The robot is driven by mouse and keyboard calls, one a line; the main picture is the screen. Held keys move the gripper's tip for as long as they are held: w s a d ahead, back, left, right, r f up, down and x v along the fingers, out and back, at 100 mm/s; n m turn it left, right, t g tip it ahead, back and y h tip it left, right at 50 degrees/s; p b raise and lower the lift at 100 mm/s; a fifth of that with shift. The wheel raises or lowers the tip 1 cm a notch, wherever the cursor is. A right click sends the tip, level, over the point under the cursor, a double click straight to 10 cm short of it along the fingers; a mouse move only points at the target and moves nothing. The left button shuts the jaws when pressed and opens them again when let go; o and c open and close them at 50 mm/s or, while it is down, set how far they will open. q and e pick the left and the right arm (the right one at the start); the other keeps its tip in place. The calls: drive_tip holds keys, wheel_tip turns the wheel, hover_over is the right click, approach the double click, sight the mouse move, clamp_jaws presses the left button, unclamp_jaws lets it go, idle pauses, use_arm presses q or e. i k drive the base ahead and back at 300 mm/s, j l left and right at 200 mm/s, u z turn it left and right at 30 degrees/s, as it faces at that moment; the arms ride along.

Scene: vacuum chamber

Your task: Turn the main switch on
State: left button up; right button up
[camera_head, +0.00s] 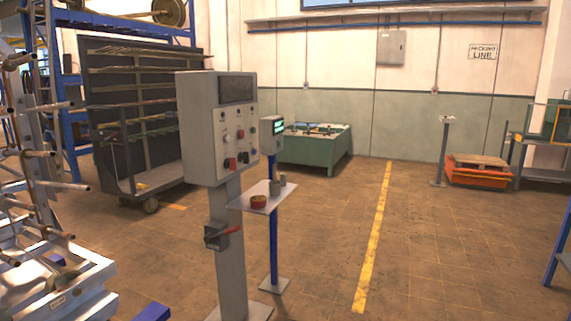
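A grey control cabinet (198,128) stands on a grey post (232,275) left of the middle. Its front has a dark panel (236,90) at the top and several small knobs and buttons below. A red switch (230,164) sits low on that front; its setting is too small to read. A small grey box with a red lever (230,231) is fixed lower on the post; the lever sticks out to the right. I cannot tell which of these is the main switch. Neither of my grippers is in view.
A small shelf (250,204) holding a reddish bowl (258,201) and grey cups juts out beside the post. A blue stand (273,235) carries a lit screen (278,127). A metal rack (50,200) is at left. Open floor (310,260) with a yellow line lies right.

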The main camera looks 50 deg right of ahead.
sight(231, 163)
drive_tip(key=z, duration=1.3)
drive_tip(key=i+l, duration=0.25)
drive_tip(key=i+l+u, duration=0.15)
drive_tip(key=l, duration=0.25)
drive_tip(key=i+l, duration=0.35)
drive_tip(key=i+l+u, duration=0.15)
drive_tip(key=i+l, duration=0.3)
drive_tip(key=l, duration=0.3)
drive_tip(key=i+l+u, duration=0.1)
drive_tip(key=i+l, duration=0.15)
drive_tip(key=i+l+u, duration=0.1)
drive_tip(key=l, duration=0.4)
drive_tip(key=i, duration=0.1)
